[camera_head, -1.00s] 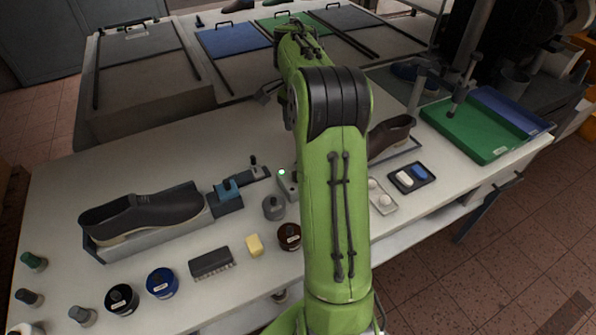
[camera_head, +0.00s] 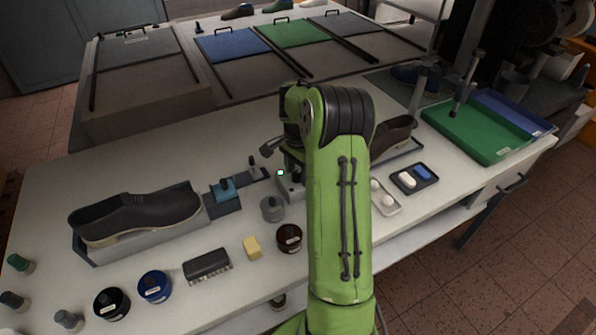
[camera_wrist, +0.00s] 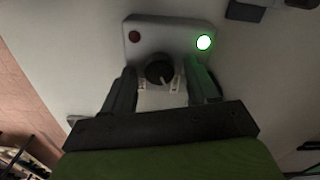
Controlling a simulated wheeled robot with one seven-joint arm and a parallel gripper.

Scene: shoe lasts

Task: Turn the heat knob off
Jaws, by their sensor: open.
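In the wrist view, the heat knob (camera_wrist: 159,70) is a round black dial with a pale pointer mark, on a grey control box (camera_wrist: 150,30). The box carries a lit green lamp (camera_wrist: 204,42) and a dark red, unlit lamp (camera_wrist: 134,36). My gripper (camera_wrist: 162,80) is open, with one finger on each side of the knob; I cannot tell whether they touch it. In the head view the box (camera_head: 293,187) and its green light (camera_head: 281,172) show just left of my arm, which hides the knob.
On the table, a grey jar (camera_head: 272,208), a brown tin (camera_head: 289,238), a yellow block (camera_head: 252,247) and a brush (camera_head: 207,265) stand near the box. A dark shoe (camera_head: 140,215) lies at left. A small tray (camera_head: 415,178) and a green tray (camera_head: 470,132) are at right.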

